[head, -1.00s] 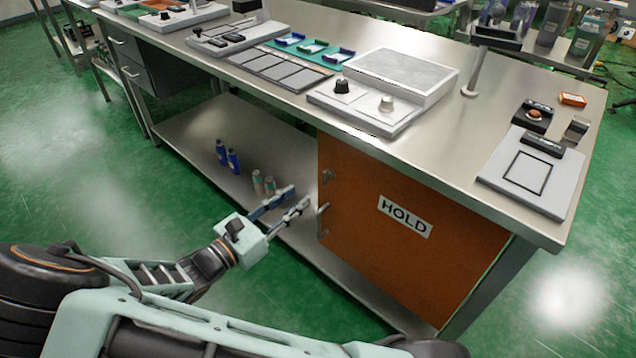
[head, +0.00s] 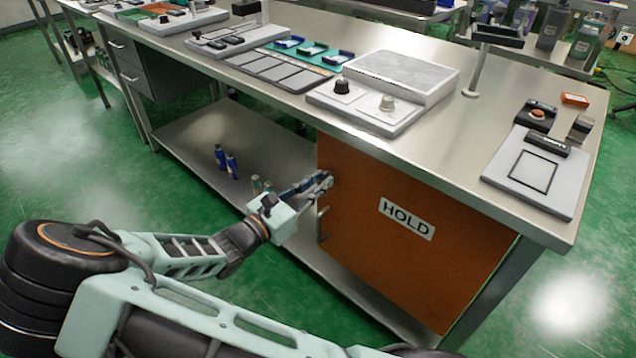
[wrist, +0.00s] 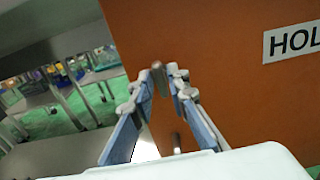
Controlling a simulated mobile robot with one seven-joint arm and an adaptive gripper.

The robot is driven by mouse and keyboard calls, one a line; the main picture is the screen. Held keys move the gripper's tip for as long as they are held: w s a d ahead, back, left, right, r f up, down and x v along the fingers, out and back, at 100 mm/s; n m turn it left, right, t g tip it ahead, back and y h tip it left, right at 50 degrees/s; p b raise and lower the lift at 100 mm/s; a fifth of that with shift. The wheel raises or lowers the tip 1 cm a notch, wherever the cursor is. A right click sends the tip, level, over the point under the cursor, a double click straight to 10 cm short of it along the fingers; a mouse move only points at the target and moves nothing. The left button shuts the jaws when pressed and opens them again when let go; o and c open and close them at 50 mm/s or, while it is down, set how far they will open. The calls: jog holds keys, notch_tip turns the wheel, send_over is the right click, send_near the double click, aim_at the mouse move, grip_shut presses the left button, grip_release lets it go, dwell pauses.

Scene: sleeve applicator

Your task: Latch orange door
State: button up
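The orange door (head: 400,255) with a white HOLD label is under the right part of the bench and looks closed against its frame. A small metal latch (wrist: 158,78) is at its upper left edge. My gripper (head: 328,181) is at that edge, with its fingertips around the latch. In the wrist view the two fingers lean inward and the latch shows between their tips, with what looks like a narrow gap; firm contact cannot be made out. A lower metal handle (head: 321,224) is below, also partly visible in the wrist view (wrist: 176,143).
The steel bench top (head: 450,150) overhangs the door and carries a control box with knobs (head: 370,105) and a grey pad (head: 532,175). Blue bottles (head: 231,163) and pale cans (head: 258,185) stand on the lower shelf left of my gripper. The green floor in front is clear.

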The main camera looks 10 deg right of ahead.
grip_shut()
jog(key=shift+m, duration=0.3)
jog(key=shift+s+d+f+m+p, duration=0.1)
jog(key=shift+m+p, duration=0.3)
jog(key=shift+m, duration=2.45)
jog(key=shift+s+f+m+p, duration=0.1)
jog(key=shift+m+p, duration=0.35)
jog(key=shift+m, duration=2.45)
jog(key=shift+s+d+f+m+p, duration=0.1)
jog(key=shift+m+p, duration=0.3)
jog(key=shift+m, duration=2.45)
jog(key=shift+o, duration=2.1)
grip_release()
jog(key=shift+w, duration=0.1)
